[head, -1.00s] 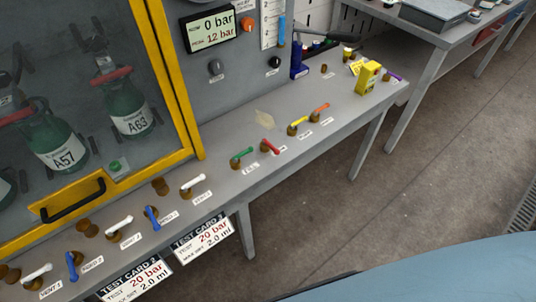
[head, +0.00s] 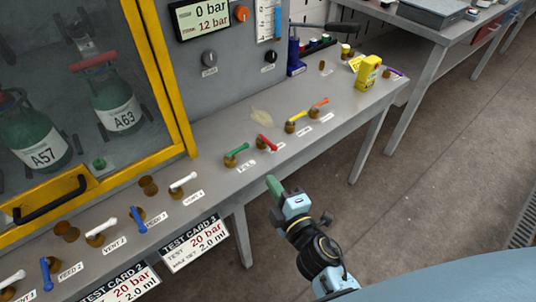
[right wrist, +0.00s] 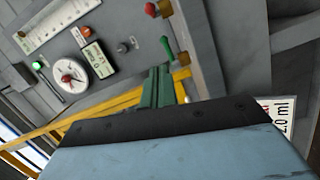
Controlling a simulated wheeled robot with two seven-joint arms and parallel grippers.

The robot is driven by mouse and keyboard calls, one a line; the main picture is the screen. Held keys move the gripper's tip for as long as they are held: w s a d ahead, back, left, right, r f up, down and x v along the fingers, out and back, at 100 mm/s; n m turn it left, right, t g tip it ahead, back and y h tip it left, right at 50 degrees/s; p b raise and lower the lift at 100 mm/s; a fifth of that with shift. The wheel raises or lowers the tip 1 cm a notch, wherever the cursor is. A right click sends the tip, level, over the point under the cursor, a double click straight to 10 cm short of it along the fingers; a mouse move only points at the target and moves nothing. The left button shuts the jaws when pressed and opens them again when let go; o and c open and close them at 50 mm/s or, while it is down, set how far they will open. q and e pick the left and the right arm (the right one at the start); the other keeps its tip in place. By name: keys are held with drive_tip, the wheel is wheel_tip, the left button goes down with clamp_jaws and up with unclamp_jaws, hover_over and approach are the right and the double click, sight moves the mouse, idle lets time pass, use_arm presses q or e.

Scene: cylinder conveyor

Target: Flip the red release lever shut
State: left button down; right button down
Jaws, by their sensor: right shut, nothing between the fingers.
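The red lever (head: 267,143) sits on a brass valve body on the grey bench, between the green lever (head: 236,150) and the yellow lever (head: 295,118). Its handle slants down to the right. A red-tipped part, likely this lever, shows at the top edge of the right wrist view (right wrist: 150,8). My right gripper (head: 273,183) is in front of the bench's front edge, below the red lever in the picture and apart from it. Its green fingers (right wrist: 158,87) are together and empty. My left gripper is not in view.
An orange lever (head: 318,104) stands right of the yellow one. White and blue vent and feed levers line the bench to the left. Test cards (head: 195,241) hang at the front edge. A yellow-framed cabinet (head: 160,75) stands at left. Floor space is free at right.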

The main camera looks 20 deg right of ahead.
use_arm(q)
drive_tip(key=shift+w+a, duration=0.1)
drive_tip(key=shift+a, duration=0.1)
use_arm(e)
drive_tip(key=shift+r, duration=0.1)
approach(267, 142)
drive_tip(key=w+a, duration=0.2)
drive_tip(key=a, duration=0.1)
drive_tip(key=w+a, duration=0.3)
drive_tip(key=shift+w+r, duration=0.15)
drive_tip(key=shift+r, duration=0.05)
drive_tip(key=shift+w+d+f, duration=0.1)
drive_tip(key=shift+d+f, duration=0.05)
drive_tip(key=shift+d, duration=0.45)
drive_tip(key=shift+w+d+f, duration=0.15)
drive_tip(key=shift+d, duration=0.45)
drive_tip(key=shift+w+d+f, duration=0.15)
drive_tip(key=shift+w+d, duration=0.05)
drive_tip(key=shift+d, duration=0.45)
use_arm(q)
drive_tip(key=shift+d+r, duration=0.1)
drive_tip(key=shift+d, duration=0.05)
